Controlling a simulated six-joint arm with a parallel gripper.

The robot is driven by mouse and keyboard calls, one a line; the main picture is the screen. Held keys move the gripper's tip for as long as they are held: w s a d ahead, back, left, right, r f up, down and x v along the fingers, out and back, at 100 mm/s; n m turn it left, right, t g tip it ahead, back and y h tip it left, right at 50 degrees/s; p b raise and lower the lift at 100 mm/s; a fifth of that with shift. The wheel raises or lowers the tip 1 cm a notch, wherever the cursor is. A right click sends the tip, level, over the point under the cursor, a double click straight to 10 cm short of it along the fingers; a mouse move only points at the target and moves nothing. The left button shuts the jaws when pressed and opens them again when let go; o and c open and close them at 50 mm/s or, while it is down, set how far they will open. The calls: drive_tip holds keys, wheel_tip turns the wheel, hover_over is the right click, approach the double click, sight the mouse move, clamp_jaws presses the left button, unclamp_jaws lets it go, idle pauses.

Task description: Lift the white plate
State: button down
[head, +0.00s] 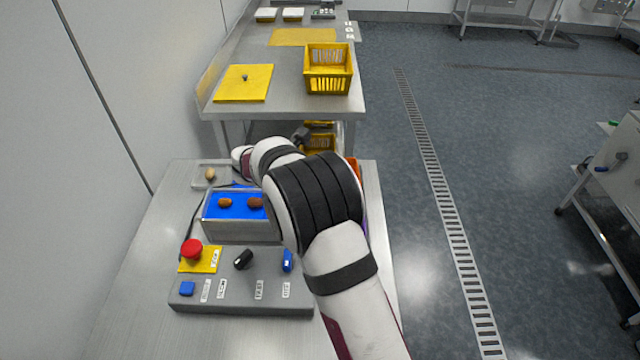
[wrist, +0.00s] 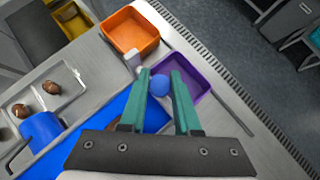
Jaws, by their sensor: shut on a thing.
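My gripper (wrist: 160,82) shows in the wrist view with its two teal fingers on either side of a round blue knob (wrist: 159,86). It is shut on this knob. A small pale piece, seemingly the white plate (wrist: 134,60), shows beside the left fingertip, at the edge between the blue belt (wrist: 113,107) and the bins. Most of it is hidden by the fingers, and I cannot tell whether it is raised. In the head view my arm hides the gripper and the plate.
An orange bin (wrist: 131,32) and a purple bin (wrist: 184,78) stand beside the belt. Brown dates (head: 224,202) lie on the belt. A control panel with a red button (head: 191,249) is at the front. A yellow basket (head: 328,69) stands on the far table.

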drive_tip(key=shift+r, duration=2.35)
drive_tip(key=c, duration=0.6)
unclamp_jaws()
drive_tip(key=v, duration=1.5)
drive_tip(key=shift+s+a+r, duration=0.2)
drive_tip(key=shift+r, duration=0.05)
